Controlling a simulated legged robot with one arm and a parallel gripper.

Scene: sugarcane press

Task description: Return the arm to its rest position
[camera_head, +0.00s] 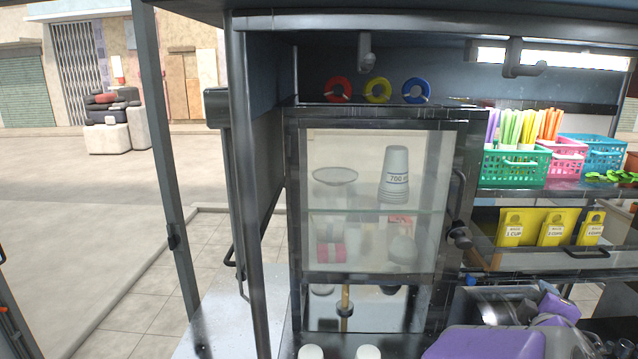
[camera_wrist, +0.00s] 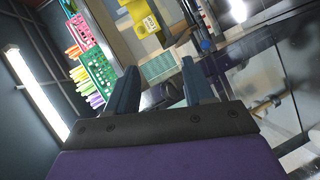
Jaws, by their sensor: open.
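My gripper (camera_wrist: 158,80) shows in the wrist view with its two blue-grey fingers apart. Nothing is clearly held between them. My purple arm (camera_head: 488,343) shows at the lower right of the head view, folded low in front of the stall's counter. The gripper's fingertips cannot be made out clearly in the head view.
A glass-door cabinet (camera_head: 375,235) with stacked cups (camera_head: 396,168) stands close ahead. Right of it, a shelf holds a green basket (camera_head: 515,167) of colored sticks. Metal posts (camera_head: 172,170) stand left, with open pavement (camera_head: 70,210) beyond.

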